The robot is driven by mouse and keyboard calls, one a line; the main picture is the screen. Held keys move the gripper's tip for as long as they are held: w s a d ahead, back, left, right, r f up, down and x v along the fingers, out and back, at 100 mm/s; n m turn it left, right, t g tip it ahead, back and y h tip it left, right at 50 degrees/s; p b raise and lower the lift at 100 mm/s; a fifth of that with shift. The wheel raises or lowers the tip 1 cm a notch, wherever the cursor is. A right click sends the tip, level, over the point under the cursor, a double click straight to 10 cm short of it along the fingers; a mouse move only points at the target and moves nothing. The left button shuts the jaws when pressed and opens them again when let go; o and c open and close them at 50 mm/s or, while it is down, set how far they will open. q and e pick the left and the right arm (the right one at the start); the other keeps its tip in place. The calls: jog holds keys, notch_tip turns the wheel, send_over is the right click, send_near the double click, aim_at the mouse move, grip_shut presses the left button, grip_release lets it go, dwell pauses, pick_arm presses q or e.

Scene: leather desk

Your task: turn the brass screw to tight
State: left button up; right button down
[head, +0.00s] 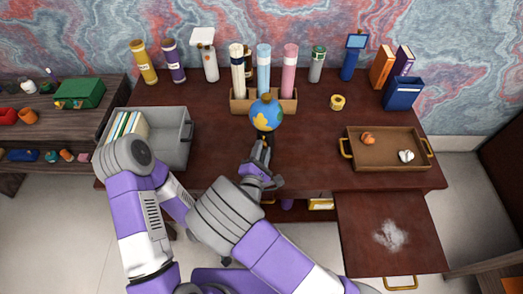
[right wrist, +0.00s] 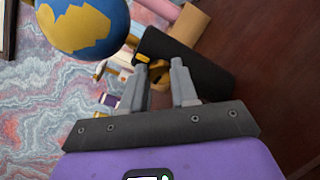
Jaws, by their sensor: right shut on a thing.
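A blue and yellow globe (head: 266,114) stands near the middle of the desk, in front of the pen-tube rack. It fills the upper left of the right wrist view (right wrist: 84,22). Its dark base (right wrist: 190,60) carries a small yellow plate (right wrist: 142,58). My right gripper (head: 262,150) reaches in to the base from the front. In the right wrist view its fingers (right wrist: 167,68) are shut on a small brass piece, the brass screw (right wrist: 160,76), at the base. The fingers partly hide the screw, and its turn angle cannot be read.
Behind the globe is a wooden rack (head: 240,104) with coloured tubes. A grey bin (head: 178,152) stands at left and a brown tray (head: 365,158) with two small items at right. A yellow tape roll (head: 337,102) lies between. An open drawer (head: 355,240) juts out front right.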

jog(key=shift+f+m+b, duration=0.2)
jog(key=shift+m+b, duration=1.9)
jog(key=shift+m, duration=6.3)
jog(key=c, duration=0.9)
grip_release()
jog(key=shift+o, duration=0.2)
jog(key=shift+s+a, duration=0.1)
